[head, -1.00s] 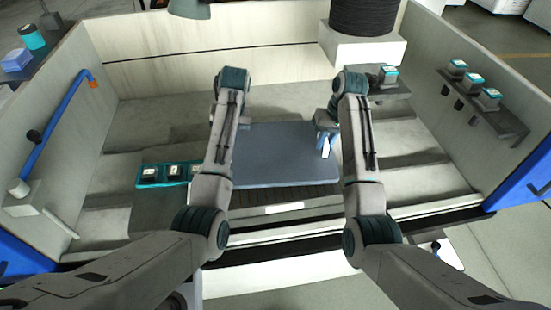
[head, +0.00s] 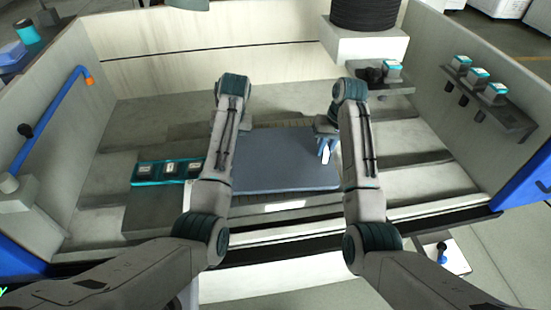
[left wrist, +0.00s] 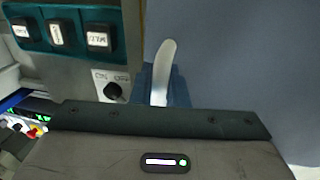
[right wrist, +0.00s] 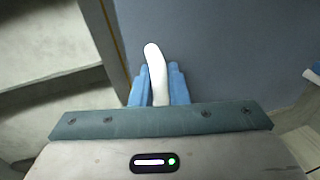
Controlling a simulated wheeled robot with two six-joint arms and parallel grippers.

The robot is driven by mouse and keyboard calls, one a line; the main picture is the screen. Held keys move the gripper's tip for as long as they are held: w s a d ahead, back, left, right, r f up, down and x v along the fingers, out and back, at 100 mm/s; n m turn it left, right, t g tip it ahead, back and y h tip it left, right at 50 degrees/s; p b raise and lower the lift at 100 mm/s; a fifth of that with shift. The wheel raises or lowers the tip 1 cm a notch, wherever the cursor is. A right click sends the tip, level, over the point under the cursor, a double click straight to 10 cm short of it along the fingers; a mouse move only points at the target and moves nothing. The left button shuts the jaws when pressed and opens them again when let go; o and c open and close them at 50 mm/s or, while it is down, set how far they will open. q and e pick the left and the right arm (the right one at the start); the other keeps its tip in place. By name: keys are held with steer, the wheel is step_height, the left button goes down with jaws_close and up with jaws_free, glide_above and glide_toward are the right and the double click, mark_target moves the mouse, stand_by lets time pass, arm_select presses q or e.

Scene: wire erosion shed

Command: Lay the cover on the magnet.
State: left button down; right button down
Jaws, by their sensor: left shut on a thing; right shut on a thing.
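The cover (head: 285,165) is a flat blue-grey plate in the middle of the bay. It also fills much of the left wrist view (left wrist: 235,60) and right wrist view (right wrist: 225,50). My left gripper (left wrist: 164,76) is shut on a pale handle at the cover's left side; my arm hides it in the head view. My right gripper (head: 325,150) is shut on a similar handle at the right side. The magnet is mostly hidden beneath the cover; a darker strip shows beyond its far edge. I cannot tell whether the cover touches it.
A teal tray (head: 137,181) with several small dark blocks lies left of the cover. An ON/OFF knob (left wrist: 114,91) is near my left gripper. A shelf (head: 488,108) with small blocks is on the right wall. A blue pipe (head: 48,118) runs along the left wall.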

arm_select(q)
steer(key=shift+d+f, duration=0.15)
steer(key=shift+f, duration=0.1)
arm_select(e)
steer(key=shift+a+f, duration=0.2)
steer(key=shift+f, duration=0.1)
arm_select(q)
steer(key=c, duration=1.4)
jaws_free()
arm_select(e)
steer(key=c, duration=1.4)
jaws_free()
arm_select(q)
steer(key=shift+r, duration=0.1)
arm_select(e)
steer(key=shift+s+d+r, duration=0.1)
steer(key=shift+d+r, duration=0.05)
arm_select(q)
steer(key=shift+r, duration=0.1)
